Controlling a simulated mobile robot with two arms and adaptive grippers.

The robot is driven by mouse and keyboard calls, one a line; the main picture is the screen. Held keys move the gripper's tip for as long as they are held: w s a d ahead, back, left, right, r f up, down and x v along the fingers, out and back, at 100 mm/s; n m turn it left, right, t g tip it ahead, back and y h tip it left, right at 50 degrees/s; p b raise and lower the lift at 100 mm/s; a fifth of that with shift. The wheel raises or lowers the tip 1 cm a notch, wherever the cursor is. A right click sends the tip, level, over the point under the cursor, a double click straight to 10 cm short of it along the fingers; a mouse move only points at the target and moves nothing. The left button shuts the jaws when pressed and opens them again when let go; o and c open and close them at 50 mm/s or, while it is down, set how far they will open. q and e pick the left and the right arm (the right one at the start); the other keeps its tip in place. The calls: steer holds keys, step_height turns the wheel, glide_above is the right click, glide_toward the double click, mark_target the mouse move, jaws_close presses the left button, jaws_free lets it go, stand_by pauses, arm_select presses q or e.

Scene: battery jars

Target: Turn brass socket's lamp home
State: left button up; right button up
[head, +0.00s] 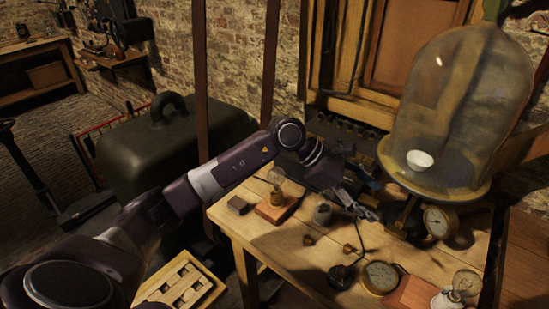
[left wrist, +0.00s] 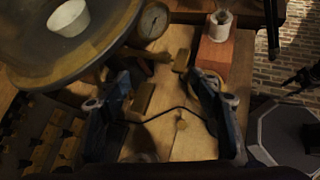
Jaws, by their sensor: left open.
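A brass socket (head: 277,198) stands on a reddish wooden block (head: 277,210) at the left of the table in the head view. A clear glass lamp (head: 276,179) shows at its top; I cannot tell how far it is screwed in. My left gripper (head: 362,209) is to the right of this socket, over the middle of the table, apart from it. In the left wrist view the left gripper (left wrist: 158,100) is open, with its two fingers spread and nothing held between them. The brass socket is not clearly seen there. My right gripper is not in view.
A large glass bell jar (head: 460,110) stands at the back right, with a dial gauge (head: 437,222) below. A white socket (head: 446,299) and a glass bulb (head: 467,282) are at front right, also a round gauge (head: 380,277). Small brass pieces (head: 348,248) lie mid-table.

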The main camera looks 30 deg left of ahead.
arm_select(q)
steer(key=w+a+f+m+y, duration=0.15)
steer(key=a+y, duration=0.35)
steer(key=a, duration=0.7)
step_height(320, 180, up, 2)
steer(key=g+y, duration=0.2)
steer(key=y, duration=0.3)
glide_above(276, 170)
steer(key=shift+s+d+n, duration=0.25)
steer(key=shift+s+n, duration=0.2)
steer(key=shift+s+a, duration=0.1)
steer(key=shift+a, duration=0.2)
steer(key=p+x, duration=0.1)
steer(key=x, duration=0.5)
steer(key=shift+d+f+p, duration=0.15)
steer(key=shift+f+p, duration=0.1)
steer(key=shift+p, duration=0.05)
steer(key=shift+f, duration=0.55)
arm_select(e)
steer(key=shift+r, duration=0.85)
